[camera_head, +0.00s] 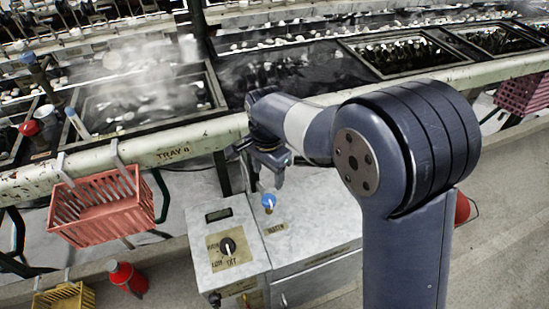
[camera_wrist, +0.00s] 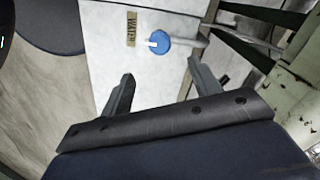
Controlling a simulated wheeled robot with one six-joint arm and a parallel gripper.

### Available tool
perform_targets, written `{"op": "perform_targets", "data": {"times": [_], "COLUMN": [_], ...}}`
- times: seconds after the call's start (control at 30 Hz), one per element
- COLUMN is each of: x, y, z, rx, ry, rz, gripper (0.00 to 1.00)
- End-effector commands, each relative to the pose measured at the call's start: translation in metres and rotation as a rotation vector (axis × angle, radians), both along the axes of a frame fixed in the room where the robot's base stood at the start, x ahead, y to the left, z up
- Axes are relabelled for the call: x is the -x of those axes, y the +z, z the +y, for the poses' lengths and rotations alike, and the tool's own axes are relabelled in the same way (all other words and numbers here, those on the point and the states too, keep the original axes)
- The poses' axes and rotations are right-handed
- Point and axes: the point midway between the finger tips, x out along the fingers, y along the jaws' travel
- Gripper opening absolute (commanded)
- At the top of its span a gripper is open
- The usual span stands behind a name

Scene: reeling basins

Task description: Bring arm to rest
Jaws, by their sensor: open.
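My arm reaches out from the lower right in the head view, and my gripper (camera_head: 262,172) hangs at its end above the grey metal cabinet, in front of the basin edge. In the wrist view my gripper (camera_wrist: 163,88) has its two fingers spread wide with nothing between them. A blue valve knob (camera_head: 268,202) with a white pointer stands on the cabinet top, just below the gripper. The same knob (camera_wrist: 159,42) shows in the wrist view beyond the fingertips, apart from them, beside a label that seems to read WATER.
A control box (camera_head: 228,245) with a black dial stands left of the knob. A red basket (camera_head: 100,205) hangs from the basin rim (camera_head: 185,150), marked TRAY 8. Steaming basins (camera_head: 150,98) lie behind. A yellow basket (camera_head: 64,297) and red cone-like object (camera_head: 127,277) are at lower left.

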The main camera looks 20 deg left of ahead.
Motion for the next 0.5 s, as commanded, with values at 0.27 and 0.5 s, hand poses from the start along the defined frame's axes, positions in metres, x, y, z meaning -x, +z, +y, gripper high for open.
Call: {"op": "perform_targets", "data": {"times": [0.27, 0.5], "x": [0.001, 0.001], "y": [-0.031, -0.077], "z": [-0.001, -0.001], "rx": [0.003, 0.003], "ry": [0.0, 0.001], "rz": [0.003, 0.003], "gripper": [0.59, 0.59]}}
